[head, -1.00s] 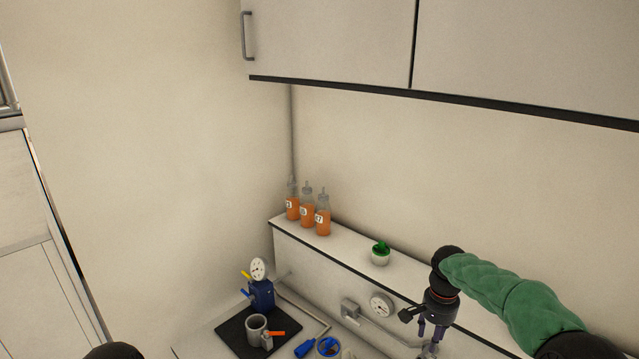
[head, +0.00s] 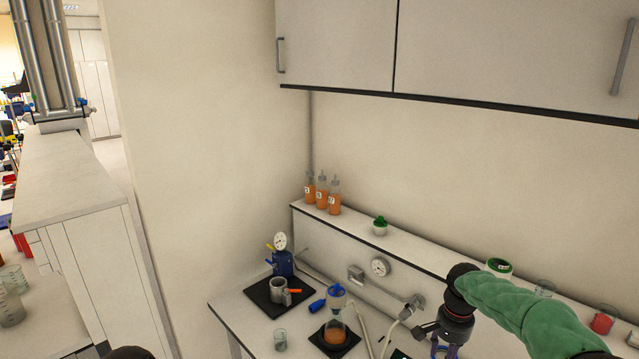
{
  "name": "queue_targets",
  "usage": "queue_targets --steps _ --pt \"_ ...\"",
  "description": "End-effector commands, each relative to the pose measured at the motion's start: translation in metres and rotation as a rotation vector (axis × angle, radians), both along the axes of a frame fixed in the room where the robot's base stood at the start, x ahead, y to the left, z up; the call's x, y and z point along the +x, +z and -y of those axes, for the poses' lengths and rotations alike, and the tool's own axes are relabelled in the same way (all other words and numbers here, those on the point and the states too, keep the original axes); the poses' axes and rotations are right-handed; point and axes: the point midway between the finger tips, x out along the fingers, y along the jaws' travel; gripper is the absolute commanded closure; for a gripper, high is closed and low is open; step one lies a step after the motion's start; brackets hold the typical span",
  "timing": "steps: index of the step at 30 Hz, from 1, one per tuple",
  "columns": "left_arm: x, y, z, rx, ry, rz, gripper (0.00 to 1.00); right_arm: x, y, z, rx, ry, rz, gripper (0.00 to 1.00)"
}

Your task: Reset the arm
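My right arm, in a green sleeve (head: 525,310), comes in from the right in the head view. Its dark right gripper (head: 446,353) points down over the counter at the bottom edge. Its fingers look spread, with nothing seen between them; the tips are partly cut off. My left gripper is not in view.
A small green-topped pot (head: 380,226), a green-rimmed container (head: 498,266) and a red-filled beaker (head: 603,320) stand along the shelf. The counter holds a blue gauge device (head: 283,262), a grey cup (head: 278,287), an orange-filled glass vessel (head: 334,325) and an empty beaker (head: 280,340). Cabinets (head: 480,50) hang above.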

Motion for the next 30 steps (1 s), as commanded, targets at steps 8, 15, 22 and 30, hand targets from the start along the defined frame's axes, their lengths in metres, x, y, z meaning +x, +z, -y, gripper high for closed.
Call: queue_targets --steps 8,15,22,30 --pt "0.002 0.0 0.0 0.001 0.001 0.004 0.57 -0.003 -0.053 -0.027 0.052 0.095 0.004 0.58" --pt "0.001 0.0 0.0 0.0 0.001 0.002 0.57 -0.017 -0.117 -0.064 0.121 0.205 0.014 0.58" --pt "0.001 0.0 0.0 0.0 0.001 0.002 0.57 -0.07 -0.214 -0.125 0.233 0.353 0.042 0.58" --pt "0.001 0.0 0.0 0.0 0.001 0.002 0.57 -0.172 -0.297 -0.187 0.319 0.486 0.098 0.58"
